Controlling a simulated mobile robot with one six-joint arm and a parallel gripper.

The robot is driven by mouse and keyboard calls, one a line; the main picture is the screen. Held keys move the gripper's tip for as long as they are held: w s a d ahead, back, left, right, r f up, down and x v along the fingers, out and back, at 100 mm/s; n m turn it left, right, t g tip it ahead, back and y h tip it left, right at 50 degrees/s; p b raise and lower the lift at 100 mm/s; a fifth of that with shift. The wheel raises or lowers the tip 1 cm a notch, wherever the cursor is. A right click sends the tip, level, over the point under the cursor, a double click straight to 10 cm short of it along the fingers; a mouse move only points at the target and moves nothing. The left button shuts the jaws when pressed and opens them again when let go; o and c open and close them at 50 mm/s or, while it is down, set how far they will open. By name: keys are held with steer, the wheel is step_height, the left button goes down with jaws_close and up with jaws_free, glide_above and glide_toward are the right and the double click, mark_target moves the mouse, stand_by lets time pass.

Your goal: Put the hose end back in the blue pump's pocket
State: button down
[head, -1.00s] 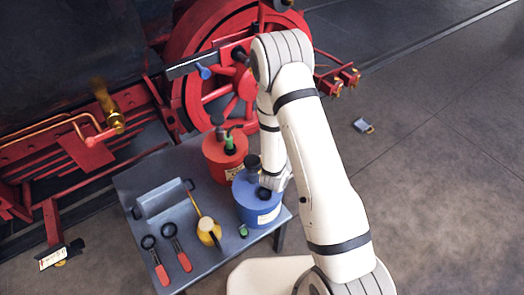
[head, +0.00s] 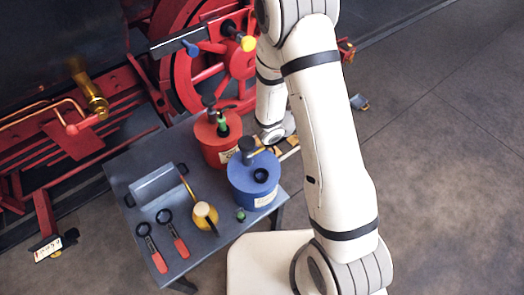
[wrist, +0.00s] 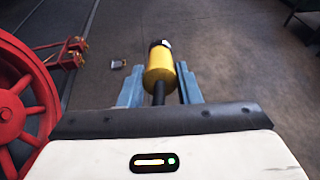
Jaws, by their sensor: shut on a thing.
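The blue pump (head: 252,192) stands at the table's right corner. The dark round pocket (head: 260,175) on its top looks empty, and a dark grey knob (head: 247,146) rises behind it. In the wrist view my gripper (wrist: 160,90) is shut on a yellow cylinder (wrist: 159,68) with a black stem and a dark and white far tip, seemingly the hose end. It points outward over the floor. No hose line can be made out.
The red pump (head: 214,150) with a green piece (head: 222,127) on top stands close behind the blue pump. The red wheel (wrist: 22,105) is left of my gripper.

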steer(key=s+a+f+m+g+y+b, duration=0.3)
steer(key=s+a+f+m+g+y, duration=0.15)
steer(key=s+m+g+y, duration=0.4)
steer(key=a+m+t+y+b, duration=0.3)
steer(key=a+m, duration=0.5)
steer(key=a, duration=0.7)
steer(key=shift+g+y, duration=0.65)
steer(key=shift+w+d+f+b, duration=0.1)
steer(key=shift+w+f+b, duration=0.05)
steer(key=shift+f+b, duration=1)
steer(key=shift+w+d+f+b, duration=0.1)
steer(key=shift+f+b, duration=0.65)
steer(key=shift+f, duration=0.7)
steer(key=shift+f+b, duration=0.45)
steer(key=shift+f, duration=0.1)
steer(key=shift+f+m+b, duration=0.25)
steer(key=shift+f+b, duration=0.65)
steer(key=shift+f, duration=0.2)
steer(key=shift+f, duration=0.3)
